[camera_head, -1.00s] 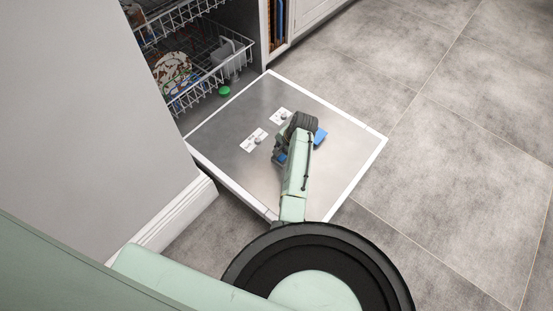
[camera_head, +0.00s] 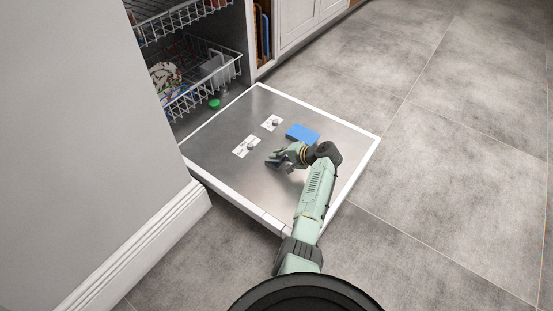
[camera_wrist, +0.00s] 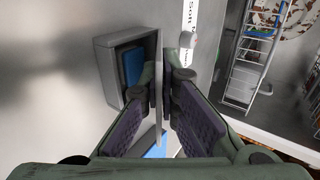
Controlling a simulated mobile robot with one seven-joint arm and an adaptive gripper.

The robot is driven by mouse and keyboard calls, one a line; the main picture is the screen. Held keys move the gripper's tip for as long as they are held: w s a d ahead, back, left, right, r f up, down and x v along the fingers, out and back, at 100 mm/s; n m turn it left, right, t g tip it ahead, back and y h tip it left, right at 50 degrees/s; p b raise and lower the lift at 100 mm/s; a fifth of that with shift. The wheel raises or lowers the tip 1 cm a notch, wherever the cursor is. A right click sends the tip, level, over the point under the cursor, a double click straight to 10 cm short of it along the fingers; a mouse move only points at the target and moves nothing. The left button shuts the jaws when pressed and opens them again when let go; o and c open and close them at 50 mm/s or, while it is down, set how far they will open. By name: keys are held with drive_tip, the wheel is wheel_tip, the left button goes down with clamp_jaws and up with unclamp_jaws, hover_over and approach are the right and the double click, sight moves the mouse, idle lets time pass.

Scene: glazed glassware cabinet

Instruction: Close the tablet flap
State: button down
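My gripper (camera_head: 272,161) is low over the door, left of and below the blue block. In the wrist view its fingers (camera_wrist: 160,80) are partly open on either side of the panel. Whether they touch it is hidden.
Two white labels, one left (camera_head: 246,146) and one right (camera_head: 271,123), with knobs are on the door. Wire racks (camera_head: 205,80) with dishes stand inside. A grey panel (camera_head: 75,140) is left of the door. Tiled floor (camera_head: 450,190) at right is free.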

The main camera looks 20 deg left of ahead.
drive_tip(key=shift+d+f+t+y+b, duration=0.1)
drive_tip(key=shift+f+t+y+b, duration=0.15)
drive_tip(key=shift+y+b, duration=0.25)
drive_tip(key=c, duration=1.8)
unclamp_jaws()
drive_tip(key=shift+c, duration=0.2)
